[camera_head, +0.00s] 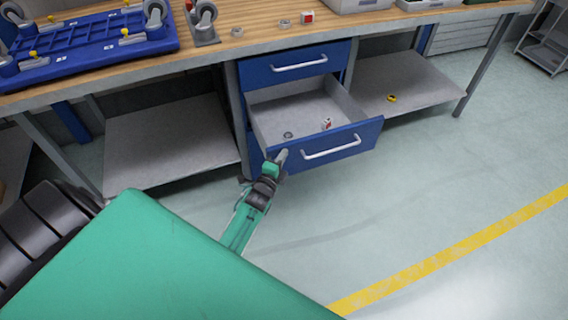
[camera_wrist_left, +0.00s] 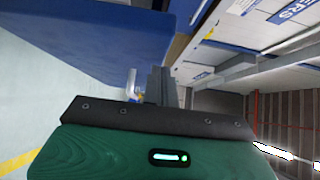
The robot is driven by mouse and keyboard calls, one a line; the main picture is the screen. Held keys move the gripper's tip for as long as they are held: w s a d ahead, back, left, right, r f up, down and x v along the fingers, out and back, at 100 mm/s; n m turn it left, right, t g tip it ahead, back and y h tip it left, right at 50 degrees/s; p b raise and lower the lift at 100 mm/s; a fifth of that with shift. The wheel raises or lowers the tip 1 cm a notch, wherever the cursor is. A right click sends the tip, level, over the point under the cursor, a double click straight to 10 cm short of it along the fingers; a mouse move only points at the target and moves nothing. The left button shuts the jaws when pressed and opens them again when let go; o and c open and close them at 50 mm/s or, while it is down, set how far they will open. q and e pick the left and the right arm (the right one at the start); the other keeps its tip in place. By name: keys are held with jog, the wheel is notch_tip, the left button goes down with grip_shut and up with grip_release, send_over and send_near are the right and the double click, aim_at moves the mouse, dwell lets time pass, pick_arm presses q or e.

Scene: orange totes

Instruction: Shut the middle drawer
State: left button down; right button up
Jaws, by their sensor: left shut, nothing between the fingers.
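The middle drawer (camera_head: 350,140) stands pulled out below the closed top drawer (camera_head: 295,64), with blue front and a silver handle (camera_head: 331,147). Inside it lie a small ring and a small red-and-white box (camera_head: 326,124). My left gripper (camera_head: 281,156) is shut and empty at the left end of the drawer's front; I cannot tell whether it touches. In the left wrist view the shut fingers (camera_wrist_left: 161,86) point along the blue front panel (camera_wrist_left: 100,35), with part of a silver handle (camera_wrist_left: 132,82) beside them. My right gripper is not in view.
The wooden workbench (camera_head: 250,30) above carries a blue wheeled dolly (camera_head: 85,47), loose casters and small parts. Grey shelves (camera_head: 170,145) flank the drawers. A yellow roll (camera_head: 391,98) lies on the right shelf (camera_head: 425,80). The floor in front, with a yellow line (camera_head: 450,255), is clear.

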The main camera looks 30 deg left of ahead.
pick_arm(q)
jog(key=shift+w+a, duration=0.1)
jog(key=shift+w, duration=0.05)
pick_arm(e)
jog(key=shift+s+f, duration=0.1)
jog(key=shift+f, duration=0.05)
pick_arm(q)
jog(key=shift+a, duration=0.1)
